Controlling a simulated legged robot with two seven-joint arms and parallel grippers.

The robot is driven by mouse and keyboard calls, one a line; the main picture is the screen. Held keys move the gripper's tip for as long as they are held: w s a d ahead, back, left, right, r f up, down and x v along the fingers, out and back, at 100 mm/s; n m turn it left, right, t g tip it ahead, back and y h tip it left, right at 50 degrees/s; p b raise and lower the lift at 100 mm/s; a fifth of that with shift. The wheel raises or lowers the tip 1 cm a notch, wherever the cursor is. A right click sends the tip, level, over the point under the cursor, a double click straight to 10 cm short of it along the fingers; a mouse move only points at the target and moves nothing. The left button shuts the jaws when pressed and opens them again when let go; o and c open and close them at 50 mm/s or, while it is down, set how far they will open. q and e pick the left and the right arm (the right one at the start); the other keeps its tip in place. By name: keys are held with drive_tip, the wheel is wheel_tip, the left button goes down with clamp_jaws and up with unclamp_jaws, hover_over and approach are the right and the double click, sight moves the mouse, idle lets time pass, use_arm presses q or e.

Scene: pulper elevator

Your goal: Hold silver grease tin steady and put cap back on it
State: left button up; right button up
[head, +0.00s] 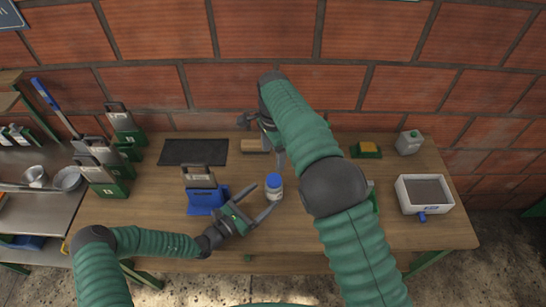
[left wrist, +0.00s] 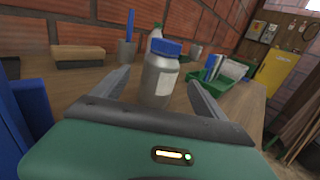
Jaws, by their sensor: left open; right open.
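The silver grease tin (head: 275,194) stands upright on the wooden table, right of the blue holder. A blue cap (head: 274,180) shows on its top; I cannot tell how firmly it sits. In the left wrist view the tin (left wrist: 158,82) has a pale label, and its blue cap (left wrist: 167,47) is level. My left gripper (head: 264,200) is open, its fingers pointing at the tin from the near left, one to each side, with no clear contact. My right gripper (head: 262,134) is open and empty behind the tin, near the back of the table, partly hidden by its arm.
A blue holder (head: 204,200) stands close left of my left gripper. A wooden block (head: 254,145) and dark mat (head: 194,152) lie at the back. A white box (head: 424,193), grey canister (head: 408,142) and yellow sponge (head: 368,147) are right. Green-based holders (head: 107,183) stand left.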

use_arm(q)
drive_tip(key=b+v, duration=0.1)
drive_tip(key=v, duration=0.8)
drive_tip(key=shift+a, duration=0.3)
drive_tip(key=shift+s+a, duration=0.3)
drive_tip(key=shift+s, duration=0.2)
